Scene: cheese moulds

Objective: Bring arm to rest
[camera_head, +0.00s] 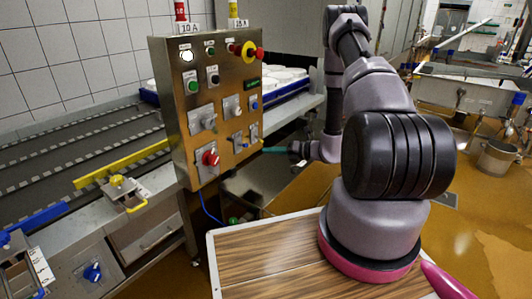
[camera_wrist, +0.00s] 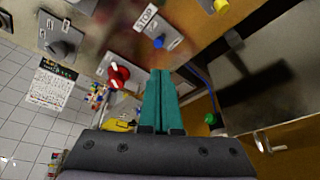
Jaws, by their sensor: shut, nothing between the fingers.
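My gripper (camera_wrist: 160,95) shows in the wrist view with its two teal fingers together and nothing between them. In the head view my gripper (camera_head: 276,150) is a thin teal tip just right of the lower part of the steel control panel (camera_head: 187,118). I cannot tell whether it touches the panel. My grey arm bends up and then down at the right of the head view. In the wrist view a red-and-white rotary switch (camera_wrist: 118,76) and a blue button (camera_wrist: 158,41) by a STOP label are ahead of the fingers.
A conveyor (camera_head: 70,145) with a yellow rail (camera_head: 120,165) runs at the left. White round moulds in a blue tray (camera_head: 283,80) stand behind the panel. A metal bucket (camera_head: 497,158) is on the brown floor at the right, with open floor (camera_head: 460,240) in front.

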